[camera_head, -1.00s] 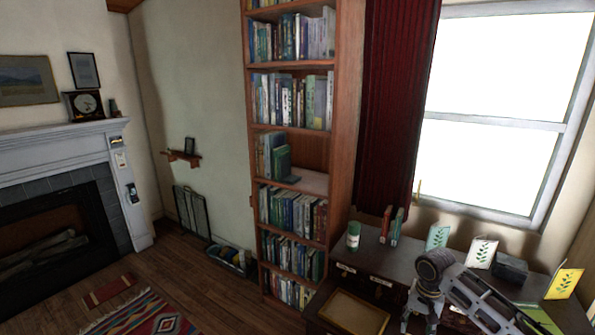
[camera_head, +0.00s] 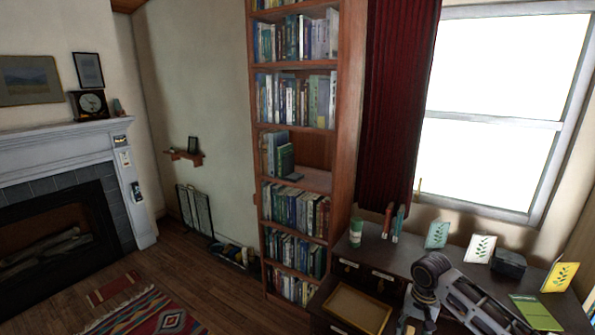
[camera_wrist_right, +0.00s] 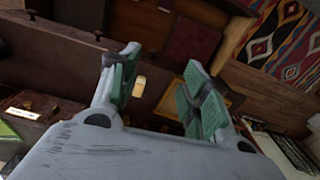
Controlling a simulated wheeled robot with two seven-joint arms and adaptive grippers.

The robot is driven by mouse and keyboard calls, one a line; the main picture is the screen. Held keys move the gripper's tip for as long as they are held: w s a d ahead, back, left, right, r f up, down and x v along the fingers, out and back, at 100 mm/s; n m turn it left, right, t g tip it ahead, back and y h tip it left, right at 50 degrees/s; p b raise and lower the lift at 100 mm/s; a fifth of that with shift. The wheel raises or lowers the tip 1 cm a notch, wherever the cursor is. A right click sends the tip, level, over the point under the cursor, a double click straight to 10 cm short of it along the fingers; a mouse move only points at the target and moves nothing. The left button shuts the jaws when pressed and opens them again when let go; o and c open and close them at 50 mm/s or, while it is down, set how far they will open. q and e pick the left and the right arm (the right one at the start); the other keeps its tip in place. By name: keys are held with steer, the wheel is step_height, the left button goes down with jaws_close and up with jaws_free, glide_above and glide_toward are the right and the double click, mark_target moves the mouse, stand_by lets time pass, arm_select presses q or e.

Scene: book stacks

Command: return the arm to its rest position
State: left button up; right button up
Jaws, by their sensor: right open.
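My right arm (camera_head: 470,295) enters the head view at the lower right, in front of the desk. It bends at a dark joint and its forearm points down to the bottom edge. In the right wrist view my right gripper (camera_wrist_right: 160,88) has its two green-padded fingers apart, with nothing held between them. Dark wooden furniture lies beyond the fingers. My left gripper is not in view.
The dark desk (camera_head: 395,262) under the window carries a green-and-white can (camera_head: 356,232), several cards, a dark box (camera_head: 509,263) and a wooden tray (camera_head: 357,308). A tall bookcase (camera_head: 338,150) stands left of it. A patterned rug (camera_head: 150,315) lies on the open floor.

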steer(key=s+a+f+n+t+y, duration=0.1)
steer(key=s+a+f+n, duration=0.2)
steer(key=s+a, duration=0.3)
steer(key=s+a+f+n, duration=0.3)
steer(key=s+a, duration=0.1)
steer(key=a, duration=0.4)
steer(key=shift+s+d+r+n+t+h, duration=0.65)
steer(key=shift+s+d+r+t, duration=0.8)
steer(key=shift+s, duration=4.7)
step_height(320, 180, down, 37)
steer(key=s+d+g+b, duration=0.1)
steer(key=s+g+b, duration=0.1)
steer(key=b, duration=0.3)
steer(key=s+d+f+b, duration=0.2)
steer(key=s+f, duration=0.9)
steer(key=f, duration=0.2)
steer(key=s+d+f+b, duration=0.3)
steer(key=s+f, duration=0.8)
steer(key=f, duration=0.2)
steer(key=shift+s+d+n+g, duration=0.2)
steer(key=shift+n+g, duration=0.25)
